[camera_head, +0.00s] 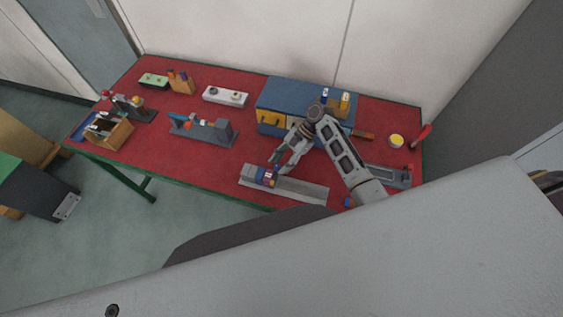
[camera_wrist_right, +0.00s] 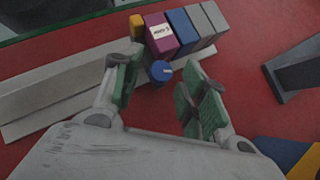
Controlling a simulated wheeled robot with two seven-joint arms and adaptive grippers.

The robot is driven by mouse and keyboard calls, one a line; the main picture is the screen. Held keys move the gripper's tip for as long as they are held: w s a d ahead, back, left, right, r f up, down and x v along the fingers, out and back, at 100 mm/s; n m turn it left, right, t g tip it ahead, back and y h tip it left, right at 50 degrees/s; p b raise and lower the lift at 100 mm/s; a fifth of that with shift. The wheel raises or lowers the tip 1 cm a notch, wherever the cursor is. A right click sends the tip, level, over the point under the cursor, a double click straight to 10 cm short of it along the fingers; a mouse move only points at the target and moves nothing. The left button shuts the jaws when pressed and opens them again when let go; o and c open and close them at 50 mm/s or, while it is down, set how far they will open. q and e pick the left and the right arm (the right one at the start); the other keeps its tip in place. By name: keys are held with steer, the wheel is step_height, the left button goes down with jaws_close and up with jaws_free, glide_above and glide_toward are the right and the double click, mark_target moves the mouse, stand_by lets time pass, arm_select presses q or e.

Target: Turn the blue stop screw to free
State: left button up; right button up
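The blue stop screw (camera_wrist_right: 161,72) shows in the right wrist view as a round blue knob in front of a purple block (camera_wrist_right: 162,35) with a white label. My right gripper (camera_wrist_right: 163,68) is open, with one green-padded finger on each side of the knob and gaps between. In the head view my right gripper (camera_head: 277,164) is just above the grey rail (camera_head: 300,190) that carries the coloured blocks (camera_head: 262,174). The screw cannot be made out clearly there. My left gripper is not in view.
The red table (camera_head: 185,98) also holds a blue cabinet (camera_head: 283,93) behind the rail, a grey fixture (camera_head: 205,131) to the left and a wooden box (camera_head: 112,134). A grey fixture (camera_head: 397,178) stands to the right. Red table surface is free left of the rail.

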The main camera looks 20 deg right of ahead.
steer(key=shift+r, duration=0.1)
step_height(320, 180, up, 10)
stand_by(0.9)
